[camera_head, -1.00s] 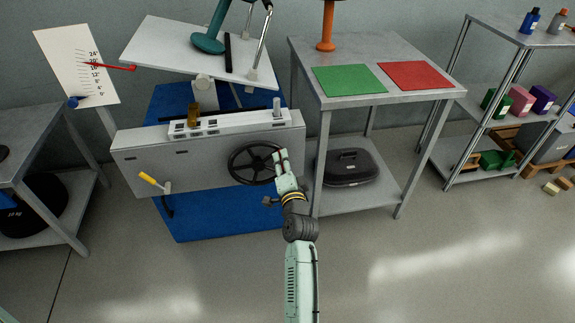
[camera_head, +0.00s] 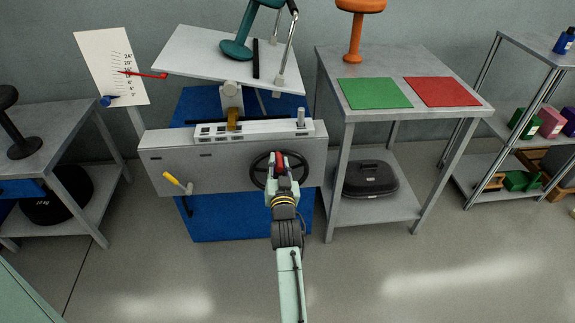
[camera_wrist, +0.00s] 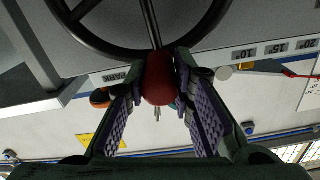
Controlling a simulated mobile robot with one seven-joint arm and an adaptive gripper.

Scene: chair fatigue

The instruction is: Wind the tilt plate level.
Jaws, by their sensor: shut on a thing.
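The white tilt plate (camera_head: 195,52) slopes down to the right in the head view, above the grey machine body (camera_head: 220,180). A teal stool (camera_head: 236,48) is on it, its top cut off. The black handwheel (camera_head: 253,172) is on the machine's front; its rim and spokes show in the wrist view (camera_wrist: 105,48). My gripper (camera_head: 281,167) is at the wheel, shut on the red knob (camera_wrist: 158,80), which sits between both fingers in the wrist view. The angle card (camera_head: 97,62) stands left of the plate, with a red pointer (camera_head: 145,75) across its scale; I cannot read the exact angle.
A yellow-handled lever (camera_head: 175,180) is on the machine's left front. A grey table (camera_head: 330,70) with green and red mats and an orange stool stands close on the right. Another table (camera_head: 70,140) stands left. The floor in front is open.

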